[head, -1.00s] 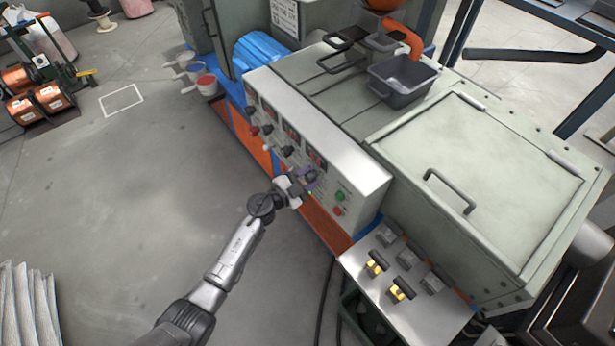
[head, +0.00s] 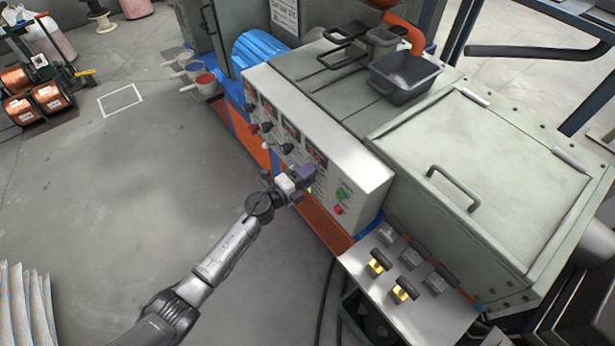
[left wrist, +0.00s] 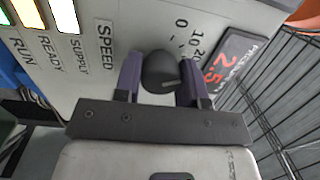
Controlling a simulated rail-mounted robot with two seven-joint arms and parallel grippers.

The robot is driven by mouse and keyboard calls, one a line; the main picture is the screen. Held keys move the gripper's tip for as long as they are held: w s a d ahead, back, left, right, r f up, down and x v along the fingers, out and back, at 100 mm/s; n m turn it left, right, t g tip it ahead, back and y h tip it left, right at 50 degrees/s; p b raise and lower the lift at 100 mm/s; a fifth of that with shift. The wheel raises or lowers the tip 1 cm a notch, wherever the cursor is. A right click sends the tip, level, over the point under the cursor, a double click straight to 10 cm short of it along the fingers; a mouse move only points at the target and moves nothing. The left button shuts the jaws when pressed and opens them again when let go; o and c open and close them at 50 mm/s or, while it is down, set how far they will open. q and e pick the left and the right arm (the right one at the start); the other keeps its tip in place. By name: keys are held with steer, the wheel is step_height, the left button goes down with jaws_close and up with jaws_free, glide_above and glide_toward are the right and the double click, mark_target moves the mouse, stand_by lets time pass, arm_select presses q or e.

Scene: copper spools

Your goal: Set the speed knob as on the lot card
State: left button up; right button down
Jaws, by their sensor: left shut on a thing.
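The dark round speed knob (left wrist: 160,72) sits on the white control panel beside the printed word SPEED and a scale with 0, 10 and 20. My left gripper (left wrist: 161,80) is shut on this knob, with one purple finger on each side. In the head view my left gripper (head: 304,177) is at the panel's lower right part and hides the knob. A red-digit display (left wrist: 212,70) beside the scale appears to read 2.5. My right gripper is not in view.
Other dark knobs (head: 287,148) and displays line the panel (head: 345,170). A green button (head: 341,194) and a red button (head: 338,210) are close to the right of my gripper. A switch box (head: 420,318) stands in front. The floor (head: 160,200) at left is clear.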

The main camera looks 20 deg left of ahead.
arm_select(q)
steer(key=m+b, duration=0.2)
steer(key=m, duration=0.4)
steer(key=shift+h, duration=0.3)
steer(key=shift+m+b, duration=0.6)
steer(key=shift+m, duration=0.8)
steer(key=o, duration=0.9)
steer(key=p+v, duration=0.1)
steer(key=v, duration=1.3)
steer(key=shift+w+r, duration=0.1)
steer(key=shift+r, duration=0.05)
